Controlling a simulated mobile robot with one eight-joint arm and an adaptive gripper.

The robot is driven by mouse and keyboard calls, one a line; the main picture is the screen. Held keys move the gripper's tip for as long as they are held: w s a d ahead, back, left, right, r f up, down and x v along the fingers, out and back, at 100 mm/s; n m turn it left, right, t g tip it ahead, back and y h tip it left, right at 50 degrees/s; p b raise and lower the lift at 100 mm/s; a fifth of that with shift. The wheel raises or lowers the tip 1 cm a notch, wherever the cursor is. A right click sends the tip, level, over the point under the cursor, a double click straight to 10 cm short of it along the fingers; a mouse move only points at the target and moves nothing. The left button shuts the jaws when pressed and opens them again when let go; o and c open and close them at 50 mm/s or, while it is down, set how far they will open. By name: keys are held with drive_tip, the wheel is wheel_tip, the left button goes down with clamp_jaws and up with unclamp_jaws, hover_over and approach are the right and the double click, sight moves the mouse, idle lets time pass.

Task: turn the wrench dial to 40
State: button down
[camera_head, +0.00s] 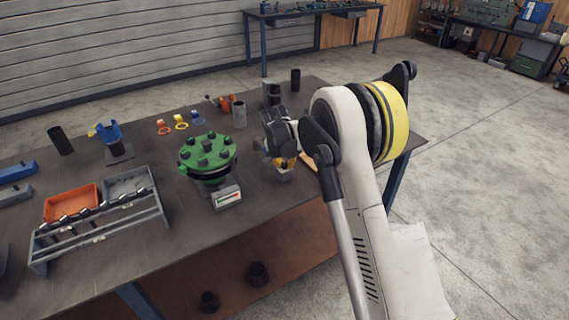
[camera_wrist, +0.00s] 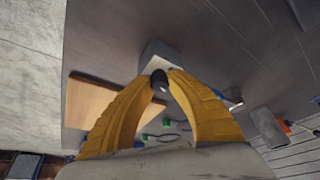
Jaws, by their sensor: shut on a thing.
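My gripper (camera_head: 284,160) is over the right part of the workbench (camera_head: 262,215). In the wrist view, its two yellow fingers (camera_wrist: 163,76) are shut on a small dark knob (camera_wrist: 160,82). The knob stands at a grey block (camera_wrist: 158,54), which also shows below the fingers in the head view (camera_head: 284,174). I take the knob to be the wrench dial. No scale or number on it can be read, and the fingers hide part of it.
A green flanged pipe (camera_head: 207,152) with a small gauge box (camera_head: 227,197) stands left of my gripper. A wooden board (camera_wrist: 88,100) and green-handled tools (camera_wrist: 168,124) lie near the block. A grey rack (camera_head: 100,232) and orange tray (camera_head: 71,203) are further left.

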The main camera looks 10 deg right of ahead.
drive_tip(key=c, duration=1.3)
unclamp_jaws()
drive_tip(key=shift+o, duration=0.2)
drive_tip(key=v, duration=1.2)
drive_tip(key=shift+s, duration=0.1)
